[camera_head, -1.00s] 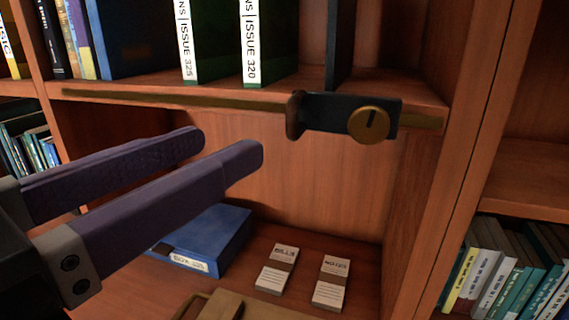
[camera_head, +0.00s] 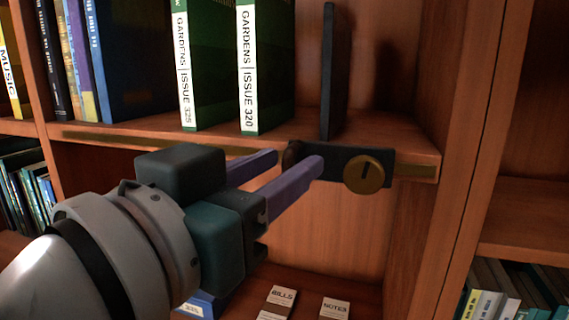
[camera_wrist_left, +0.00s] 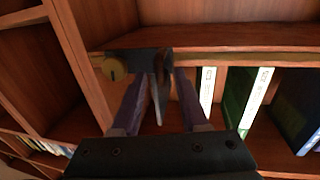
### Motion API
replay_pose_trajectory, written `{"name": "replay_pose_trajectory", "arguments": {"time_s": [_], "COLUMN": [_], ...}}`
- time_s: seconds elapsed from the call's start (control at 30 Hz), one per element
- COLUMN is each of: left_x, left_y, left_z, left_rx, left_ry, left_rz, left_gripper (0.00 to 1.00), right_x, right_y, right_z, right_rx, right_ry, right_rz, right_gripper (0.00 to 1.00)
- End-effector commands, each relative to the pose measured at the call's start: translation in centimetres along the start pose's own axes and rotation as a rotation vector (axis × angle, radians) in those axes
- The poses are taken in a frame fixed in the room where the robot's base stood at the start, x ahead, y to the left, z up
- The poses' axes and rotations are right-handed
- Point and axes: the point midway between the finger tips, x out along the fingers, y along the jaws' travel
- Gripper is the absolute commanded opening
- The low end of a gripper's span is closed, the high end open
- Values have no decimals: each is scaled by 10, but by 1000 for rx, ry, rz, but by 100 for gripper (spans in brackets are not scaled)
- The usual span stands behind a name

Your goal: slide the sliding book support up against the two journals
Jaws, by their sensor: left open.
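Two green journals with white spines, issue 325 (camera_head: 205,65) and issue 320 (camera_head: 268,65), stand upright on the upper shelf. The sliding book support has a thin dark upright plate (camera_head: 329,80), right of issue 320 with a gap between. Its dark bracket (camera_head: 335,160) sits on the shelf's front edge, with a brass knob (camera_head: 365,174) and a brown handle (camera_head: 291,152). My left gripper (camera_head: 298,159) is open at the handle. In the left wrist view the handle (camera_wrist_left: 158,90) shows between the fingers; contact is unclear. My right gripper is not in view.
A brass rail (camera_head: 110,143) runs along the shelf's front edge. A blue book (camera_head: 125,60) and others stand left of the journals. Cards marked bills (camera_head: 279,301) and notes (camera_head: 334,308) lie on the lower shelf. A wooden side panel is close at right.

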Motion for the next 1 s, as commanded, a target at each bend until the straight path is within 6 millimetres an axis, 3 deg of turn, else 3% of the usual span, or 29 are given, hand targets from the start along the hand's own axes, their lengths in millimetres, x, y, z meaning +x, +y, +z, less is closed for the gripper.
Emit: {"name": "replay_pose_trajectory", "arguments": {"time_s": [0.13,0.5,1.0], "left_x": [0,0,-1], "left_y": [0,0,0], "left_z": [0,0,0], "left_rx": [0,0,0], "left_ry": [0,-1,-1], "left_rz": [0,0,1], "left_gripper": [42,0,0], "right_x": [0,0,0], "right_y": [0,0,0], "right_z": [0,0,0], "right_rx": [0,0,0], "right_ry": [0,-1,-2], "right_rz": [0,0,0], "right_gripper": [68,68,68]}}
